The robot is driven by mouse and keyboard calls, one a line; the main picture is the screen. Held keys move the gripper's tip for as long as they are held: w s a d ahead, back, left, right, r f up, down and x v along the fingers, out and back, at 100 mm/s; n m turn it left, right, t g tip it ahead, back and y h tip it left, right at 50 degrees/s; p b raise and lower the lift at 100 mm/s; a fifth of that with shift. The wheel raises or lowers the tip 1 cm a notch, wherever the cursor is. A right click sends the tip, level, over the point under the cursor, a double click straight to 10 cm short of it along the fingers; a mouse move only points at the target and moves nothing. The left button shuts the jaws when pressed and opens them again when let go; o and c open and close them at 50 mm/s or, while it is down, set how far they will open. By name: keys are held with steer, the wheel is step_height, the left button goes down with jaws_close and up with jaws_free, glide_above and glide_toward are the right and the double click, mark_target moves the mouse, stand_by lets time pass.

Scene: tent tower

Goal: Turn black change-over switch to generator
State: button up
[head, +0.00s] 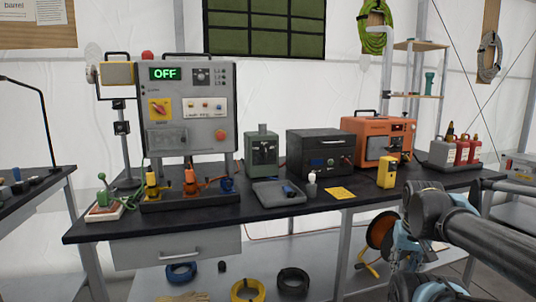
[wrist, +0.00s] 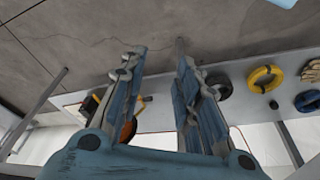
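A grey control panel (head: 215,113) stands on the workbench, left of centre in the head view, with a green "OFF" on its display (head: 165,74). A small dark rotary knob (head: 201,76) is at its upper right; its markings are too small to read. A red knob on a yellow plate (head: 158,108) is at the left. A dark grey fitting (head: 166,139) is below it. I cannot tell for certain which is the change-over switch. My gripper (wrist: 158,60) is open and empty in the wrist view, far from the panel; my arm is at lower right in the head view.
The black workbench (head: 255,222) holds a green device (head: 262,151), a black box (head: 320,152), an orange generator-like unit (head: 378,139) and a yellow meter (head: 387,172). A tray of connectors (head: 190,200) stands before the panel. A yellow coil (wrist: 265,78) lies on the lower shelf.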

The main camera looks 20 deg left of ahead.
steer(key=w+a+r+t, duration=0.1)
steer(key=w+a+r, duration=0.1)
steer(key=w+r, duration=0.15)
steer(key=w+a+r+n+t, duration=0.1)
steer(key=w+r, duration=0.1)
steer(key=w, duration=0.3)
steer(key=w+a+r+t, duration=0.1)
steer(key=w+a+r, duration=0.1)
steer(key=w+r, duration=0.15)
step_height(320, 180, up, 18)
steer(key=n+t+y, duration=0.5)
steer(key=t+y, duration=0.1)
steer(key=y, duration=0.1)
glide_above(266, 151)
steer(key=s+d, duration=0.4)
steer(key=s, duration=0.3)
steer(key=s+d, duration=0.5)
steer(key=s, duration=0.3)
steer(key=x, duration=1.7)
steer(key=shift+w+a+r, duration=0.2)
steer(key=shift+w+a, duration=0.05)
jaws_close()
